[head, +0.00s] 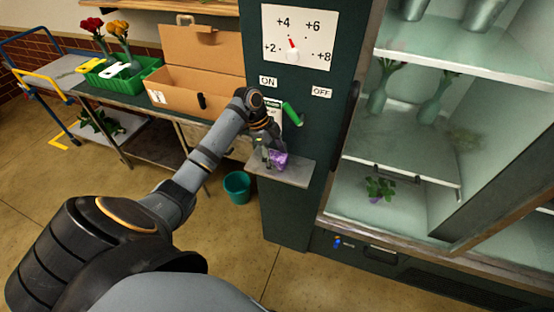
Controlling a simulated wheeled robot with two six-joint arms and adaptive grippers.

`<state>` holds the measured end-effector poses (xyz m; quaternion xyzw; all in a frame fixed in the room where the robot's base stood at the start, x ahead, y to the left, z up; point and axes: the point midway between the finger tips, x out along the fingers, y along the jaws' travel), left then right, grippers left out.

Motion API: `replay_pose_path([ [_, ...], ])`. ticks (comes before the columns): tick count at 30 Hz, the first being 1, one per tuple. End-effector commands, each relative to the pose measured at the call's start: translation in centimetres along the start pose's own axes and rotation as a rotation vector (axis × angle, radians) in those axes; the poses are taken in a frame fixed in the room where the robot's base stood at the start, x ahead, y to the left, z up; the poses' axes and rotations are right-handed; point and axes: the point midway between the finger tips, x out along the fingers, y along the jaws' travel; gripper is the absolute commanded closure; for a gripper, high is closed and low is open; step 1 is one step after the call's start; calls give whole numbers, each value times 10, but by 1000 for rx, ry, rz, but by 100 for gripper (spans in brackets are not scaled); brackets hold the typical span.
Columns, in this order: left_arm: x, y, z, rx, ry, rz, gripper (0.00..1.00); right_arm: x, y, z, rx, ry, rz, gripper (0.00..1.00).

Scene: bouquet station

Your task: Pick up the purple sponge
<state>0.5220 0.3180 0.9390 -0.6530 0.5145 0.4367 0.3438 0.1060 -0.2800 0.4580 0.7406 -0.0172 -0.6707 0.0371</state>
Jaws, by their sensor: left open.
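The purple sponge (279,160) lies on a small grey shelf (290,176) fixed to the dark green panel. My left gripper (268,150) is at the shelf, right at the sponge and partly in front of its left side. The fingers are small and dark in this view. The jaws are open, and I cannot tell whether they touch the sponge. My right gripper is not in view.
Above the shelf are a green lever (291,115) and a temperature dial (292,47). A glass-fronted cooler (400,140) stands at right. A cardboard box (195,85) and green crate (125,82) sit on the left bench. A teal bucket (237,186) stands on the floor.

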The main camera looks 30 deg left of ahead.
Motion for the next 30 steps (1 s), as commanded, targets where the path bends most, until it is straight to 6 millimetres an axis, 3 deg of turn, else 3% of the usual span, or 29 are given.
replay_pose_path([
  [4,0,0,0,0,0,0,26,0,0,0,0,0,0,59],
  [16,0,0,0,0,0,0,80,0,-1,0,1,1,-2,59],
  [25,-4,0,-1,1,1,-1,80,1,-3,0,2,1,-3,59],
  [30,-21,-1,-8,2,0,-3,80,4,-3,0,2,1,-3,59],
])
